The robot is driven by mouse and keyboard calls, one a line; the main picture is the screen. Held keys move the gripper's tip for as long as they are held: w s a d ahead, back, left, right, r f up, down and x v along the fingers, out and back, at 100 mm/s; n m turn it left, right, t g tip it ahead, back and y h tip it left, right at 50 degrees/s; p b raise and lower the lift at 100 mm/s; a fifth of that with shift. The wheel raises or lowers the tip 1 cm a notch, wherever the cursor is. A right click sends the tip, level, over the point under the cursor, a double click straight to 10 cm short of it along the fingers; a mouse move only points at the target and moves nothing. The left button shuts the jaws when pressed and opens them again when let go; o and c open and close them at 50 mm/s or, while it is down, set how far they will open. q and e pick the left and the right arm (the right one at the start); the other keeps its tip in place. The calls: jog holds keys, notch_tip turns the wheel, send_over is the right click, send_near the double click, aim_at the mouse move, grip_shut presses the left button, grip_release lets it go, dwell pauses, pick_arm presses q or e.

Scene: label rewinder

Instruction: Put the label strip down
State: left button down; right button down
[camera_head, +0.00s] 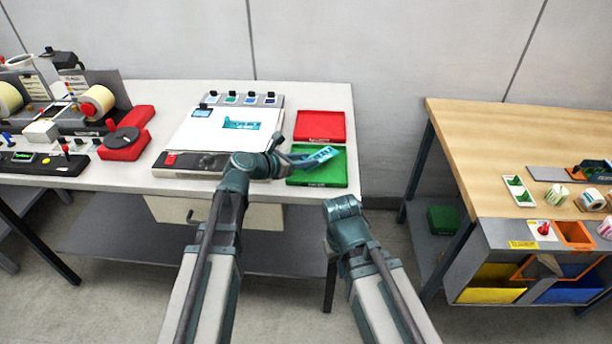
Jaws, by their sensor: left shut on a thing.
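My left gripper (281,158) is shut on a blue label strip (320,157) with pale markings. The strip sticks out to the right, over the far part of a green tray (318,180) on the white table. I cannot tell whether it touches the tray. Another blue strip (242,124) lies on the white panel of a flat device (205,130) left of my gripper. My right gripper (341,207) is lower, in front of the table edge and apart from the tray. Its fingers are hidden, so its jaws cannot be judged.
A red tray (320,126) sits directly behind the green one. A label rewinder with rolls (98,103) and a red-based dial unit (122,142) stand at the left. A wooden bench (480,140) with small items and bins stands at the right, across a floor gap.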

aim_at(306, 175)
pick_arm(q)
jog(key=shift+f+b, duration=1.85)
jog(key=shift+f, duration=0.1)
jog(key=c, duration=0.6)
grip_release()
